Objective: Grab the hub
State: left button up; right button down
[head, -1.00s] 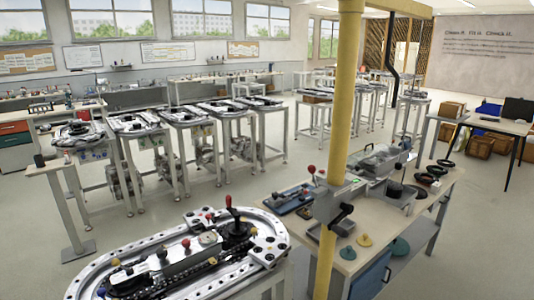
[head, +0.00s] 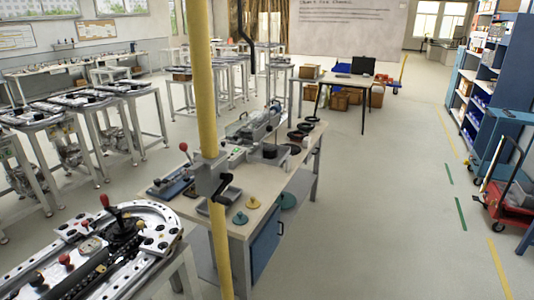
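I cannot tell for sure which thing is the hub. A black round part (head: 270,151) sits farther back on the same bench. The ring track (head: 165,213) at the lower left carries a black fixture with a red-knobbed lever (head: 105,201). Neither of my grippers is in view.
A yellow post (head: 206,80) with a grey box and crank stands before the bench. Several track tables (head: 80,100) fill the left. The floor right of the bench is open, up to blue shelves (head: 497,85) and a red cart (head: 508,207).

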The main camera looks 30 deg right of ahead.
aim_at(269, 151)
jog(key=i+l+u, duration=0.1)
jog(key=i+l, duration=0.7)
jog(key=l, duration=0.15)
